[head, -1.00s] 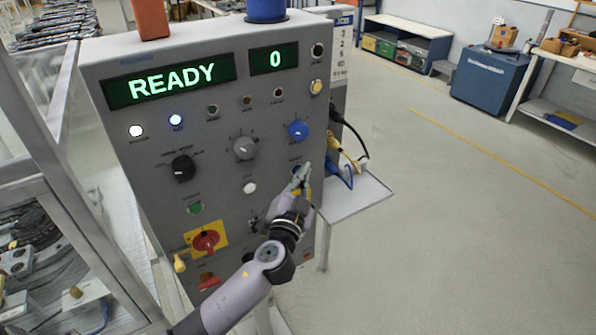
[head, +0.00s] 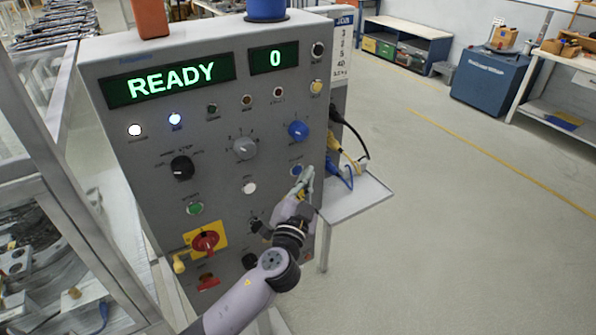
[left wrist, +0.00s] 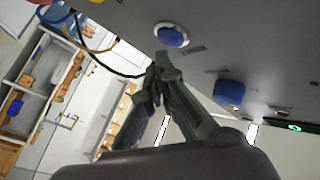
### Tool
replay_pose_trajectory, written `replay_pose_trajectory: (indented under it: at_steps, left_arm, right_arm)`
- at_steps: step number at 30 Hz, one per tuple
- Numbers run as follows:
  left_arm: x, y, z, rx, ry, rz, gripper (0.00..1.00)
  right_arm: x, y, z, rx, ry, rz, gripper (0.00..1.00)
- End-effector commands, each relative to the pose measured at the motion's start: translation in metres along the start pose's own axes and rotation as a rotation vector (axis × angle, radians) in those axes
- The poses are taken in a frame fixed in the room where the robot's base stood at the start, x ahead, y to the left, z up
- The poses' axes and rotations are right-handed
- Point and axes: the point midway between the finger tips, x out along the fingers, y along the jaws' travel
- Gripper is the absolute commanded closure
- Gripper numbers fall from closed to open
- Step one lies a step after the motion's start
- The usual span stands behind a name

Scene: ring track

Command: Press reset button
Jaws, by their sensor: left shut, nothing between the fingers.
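A grey control panel (head: 222,120) stands upright, its green displays reading READY and 0. A small blue push button (head: 297,170) sits low on its right side; its label is too small to read. It also shows in the left wrist view, round with a pale ring (left wrist: 172,37). My left gripper (head: 306,176) is shut and empty, its tips just right of the blue button in the head view. In the left wrist view the closed fingertips (left wrist: 164,62) lie just below the button, with a small gap in the picture. Contact cannot be told. My right gripper is not in view.
Nearby on the panel are a blue knob (head: 298,130), a white button (head: 249,188), a green button (head: 195,208) and a red switch on yellow (head: 206,241). A side shelf (head: 355,196) with cables juts out at right. Open floor lies beyond.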

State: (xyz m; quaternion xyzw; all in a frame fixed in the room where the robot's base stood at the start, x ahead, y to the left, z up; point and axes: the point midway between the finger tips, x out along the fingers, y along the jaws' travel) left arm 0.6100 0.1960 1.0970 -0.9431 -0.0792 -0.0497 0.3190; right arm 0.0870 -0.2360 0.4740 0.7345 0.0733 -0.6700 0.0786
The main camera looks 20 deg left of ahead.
Motion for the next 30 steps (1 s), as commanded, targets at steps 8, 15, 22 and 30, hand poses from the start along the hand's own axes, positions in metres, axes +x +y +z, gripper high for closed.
replay_pose_trajectory:
  at_steps: [8,15,22,30]
  left_arm:
    - [-0.016,0.013,-0.011,-0.002,0.001,0.002,1.00]
    - [-0.032,0.024,-0.022,-0.002,0.000,0.001,1.00]
    - [-0.035,0.025,-0.025,0.001,0.000,0.000,1.00]
    - [-0.035,0.025,-0.025,0.000,0.000,0.000,1.00]
  right_arm:
    - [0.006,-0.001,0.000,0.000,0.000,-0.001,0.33]
    - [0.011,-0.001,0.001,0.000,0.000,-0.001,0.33]
    - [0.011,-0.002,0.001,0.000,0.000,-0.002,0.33]
    - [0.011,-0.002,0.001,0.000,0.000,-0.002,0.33]
